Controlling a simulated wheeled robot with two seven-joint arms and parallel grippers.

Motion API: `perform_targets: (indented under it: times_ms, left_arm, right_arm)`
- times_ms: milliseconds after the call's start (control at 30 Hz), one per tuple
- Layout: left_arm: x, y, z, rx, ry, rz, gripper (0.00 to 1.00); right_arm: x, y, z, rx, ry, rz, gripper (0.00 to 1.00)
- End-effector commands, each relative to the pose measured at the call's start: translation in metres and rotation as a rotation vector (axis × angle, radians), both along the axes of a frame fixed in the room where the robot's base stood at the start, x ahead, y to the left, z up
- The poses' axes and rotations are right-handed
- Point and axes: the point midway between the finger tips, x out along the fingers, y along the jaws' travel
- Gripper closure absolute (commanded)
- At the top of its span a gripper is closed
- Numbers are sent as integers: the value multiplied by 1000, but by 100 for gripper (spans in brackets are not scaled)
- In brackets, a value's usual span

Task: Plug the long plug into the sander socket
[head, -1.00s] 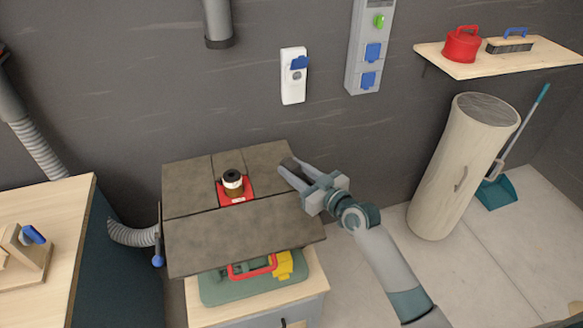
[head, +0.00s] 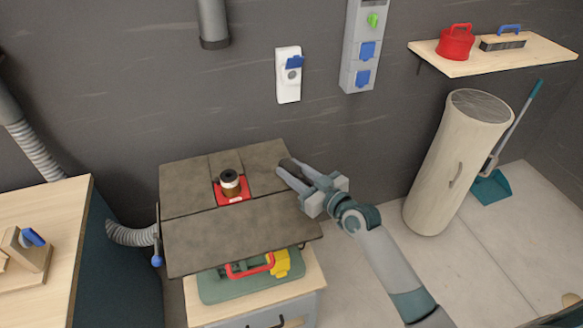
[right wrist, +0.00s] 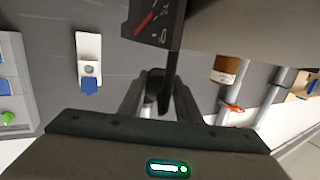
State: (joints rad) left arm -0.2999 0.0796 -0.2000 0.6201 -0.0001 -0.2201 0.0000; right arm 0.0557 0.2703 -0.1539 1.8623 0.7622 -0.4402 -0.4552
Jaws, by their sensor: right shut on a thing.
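My right gripper (head: 288,166) is shut on a small dark thing at the right rear edge of the grey machine table; it looks like the plug (right wrist: 157,93) between the fingers in the right wrist view. The fingers and the table edge hide much of its shape. A white wall socket (head: 289,84) with a blue flap is on the wall above and behind the gripper, clearly apart from it. Its flap is up and a round grey face shows. In the right wrist view the socket (right wrist: 89,46) appears upside down. My left gripper is not in view.
The machine table (head: 200,250) bears a brown drum (head: 230,182) in a red insert. A grey panel (head: 351,70) with two blue-lidded sockets hangs right of the white socket. Wall space before the socket is clear.

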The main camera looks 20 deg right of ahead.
Motion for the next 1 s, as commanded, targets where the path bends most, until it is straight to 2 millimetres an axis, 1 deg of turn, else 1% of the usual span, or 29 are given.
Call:
perform_targets:
  times_ms: [200, 1000]
  left_arm:
    - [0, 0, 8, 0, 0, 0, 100]
    - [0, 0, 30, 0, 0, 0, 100]
  right_arm:
    - [-9, 0, 6, 0, -1, 0, 100]
    - [-39, -1, 19, 1, -1, 1, 100]
